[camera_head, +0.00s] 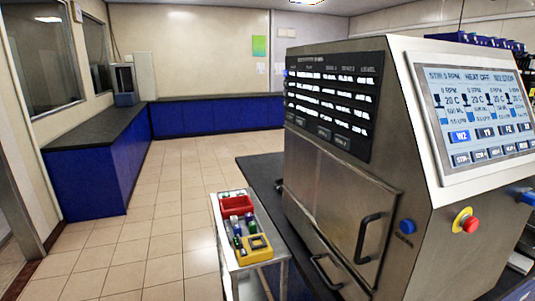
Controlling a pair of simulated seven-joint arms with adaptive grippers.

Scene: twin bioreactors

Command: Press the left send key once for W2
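A large steel cabinet (345,185) fills the right half of the head view. Its tilted screen (480,110) reads stir 0 RPM, heat off and W2 stop, above several columns of values. In the upper key row, the W2 key (460,136) is brighter blue than its neighbours. A round blue button (407,227) sits low on the front corner; the small label under it is too blurred to read. I cannot tell which control is the left send key. Neither gripper can be made out.
A red-topped, yellow-based stop button (467,222) sits below the screen. The cabinet's left face has a black text panel (334,100) and a dark door handle (367,238). A cart (237,257) with a red tray (236,206) stands left of it. The tiled floor (170,240) beyond is clear.

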